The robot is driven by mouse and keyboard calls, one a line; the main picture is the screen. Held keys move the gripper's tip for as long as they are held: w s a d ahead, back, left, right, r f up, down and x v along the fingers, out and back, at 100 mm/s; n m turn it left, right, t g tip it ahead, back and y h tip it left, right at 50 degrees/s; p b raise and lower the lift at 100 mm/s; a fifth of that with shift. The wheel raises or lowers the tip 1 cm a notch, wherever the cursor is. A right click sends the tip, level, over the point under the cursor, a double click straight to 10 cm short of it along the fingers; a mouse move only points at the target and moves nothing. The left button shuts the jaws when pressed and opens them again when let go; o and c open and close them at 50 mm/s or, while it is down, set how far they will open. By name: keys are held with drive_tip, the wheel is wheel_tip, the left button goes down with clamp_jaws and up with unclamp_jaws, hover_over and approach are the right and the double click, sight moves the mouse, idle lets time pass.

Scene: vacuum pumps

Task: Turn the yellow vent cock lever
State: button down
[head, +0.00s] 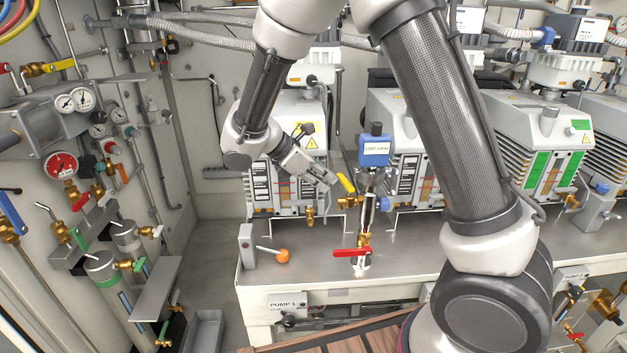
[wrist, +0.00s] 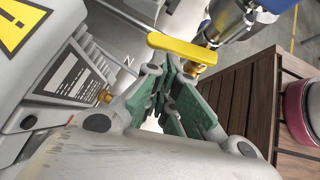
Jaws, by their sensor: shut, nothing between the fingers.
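The yellow vent cock lever (head: 346,183) sits beside the blue-topped valve unit (head: 375,158), in front of the white pumps. In the wrist view the lever (wrist: 182,48) lies just beyond my fingers, running from upper left to lower right towards a brass fitting. My gripper (head: 328,179) is close to the lever on its left side. Its green-padded fingers (wrist: 163,88) are shut with nothing between them. I cannot tell whether a fingertip touches the lever.
A red lever (head: 352,253) and an orange-knobbed handle (head: 282,256) stand on the metal bench (head: 310,262) below. A white pump (wrist: 40,100) with a warning label is close to my gripper's left. The wall at left carries gauges (head: 75,100) and several valves.

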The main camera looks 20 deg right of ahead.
idle(0.3)
drive_tip(key=d+m+g, duration=0.1)
drive_tip(key=w+m+g, duration=0.1)
drive_tip(key=m, duration=0.1)
drive_tip(key=shift+w+d+g, duration=0.15)
drive_tip(key=shift+d+g, duration=0.15)
drive_tip(key=shift+d, duration=0.05)
